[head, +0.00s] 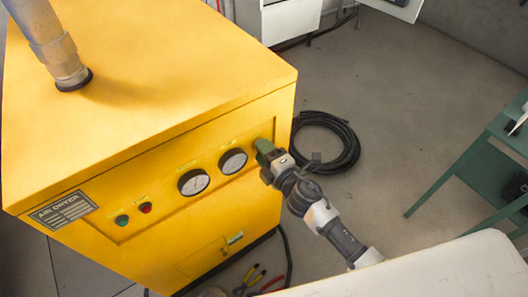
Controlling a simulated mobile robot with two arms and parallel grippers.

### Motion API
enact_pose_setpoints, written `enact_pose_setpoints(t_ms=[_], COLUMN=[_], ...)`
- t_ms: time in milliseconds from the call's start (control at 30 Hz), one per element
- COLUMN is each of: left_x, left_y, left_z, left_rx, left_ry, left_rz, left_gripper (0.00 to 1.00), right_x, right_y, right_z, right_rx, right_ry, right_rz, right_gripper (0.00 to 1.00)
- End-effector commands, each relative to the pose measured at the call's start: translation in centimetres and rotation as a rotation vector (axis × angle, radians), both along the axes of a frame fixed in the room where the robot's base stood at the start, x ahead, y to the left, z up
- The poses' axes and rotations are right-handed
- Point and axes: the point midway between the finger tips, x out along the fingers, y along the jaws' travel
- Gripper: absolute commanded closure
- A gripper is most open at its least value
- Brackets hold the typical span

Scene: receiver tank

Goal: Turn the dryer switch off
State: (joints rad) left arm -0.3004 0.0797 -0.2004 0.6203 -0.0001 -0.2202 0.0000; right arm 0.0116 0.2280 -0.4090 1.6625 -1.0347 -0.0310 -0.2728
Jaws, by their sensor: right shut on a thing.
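The yellow air dryer (160,110) stands at the left, with a dark "AIR DRYER" label on its front panel. At the right end of the panel, a green piece that looks like the dryer switch (265,147) shows beside my right gripper (270,162). My right gripper is shut on it and covers part of it, so the switch's exact position cannot be read. My left gripper is not in view.
Two round gauges (194,182) and small green and red buttons (146,208) sit left of the switch. A coiled black hose (345,150) lies on the floor behind. A green stand (470,160) is at the right. Pliers (248,282) lie low in front.

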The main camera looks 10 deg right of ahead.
Motion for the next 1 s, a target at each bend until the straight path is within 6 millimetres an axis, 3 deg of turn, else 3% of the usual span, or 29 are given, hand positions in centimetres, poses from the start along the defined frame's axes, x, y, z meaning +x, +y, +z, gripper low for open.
enact_pose_setpoints(t_ms=[667,700,767,1000], left_x=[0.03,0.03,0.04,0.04], left_y=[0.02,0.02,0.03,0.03], left_z=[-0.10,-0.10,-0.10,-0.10], left_rx=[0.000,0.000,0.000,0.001], left_ry=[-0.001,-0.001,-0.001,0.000], left_rz=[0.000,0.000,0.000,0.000], left_gripper=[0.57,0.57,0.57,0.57], right_x=[-0.04,-0.04,-0.04,-0.03], right_y=[-0.02,-0.02,-0.02,-0.01], right_z=[-0.11,-0.12,-0.11,-0.06], right_rx=[-0.065,-0.065,-0.064,-0.061], right_ry=[-0.024,-0.023,-0.024,-0.024], right_rz=[-0.001,0.000,0.000,0.000], right_gripper=[0.80,0.55,0.46,0.46])
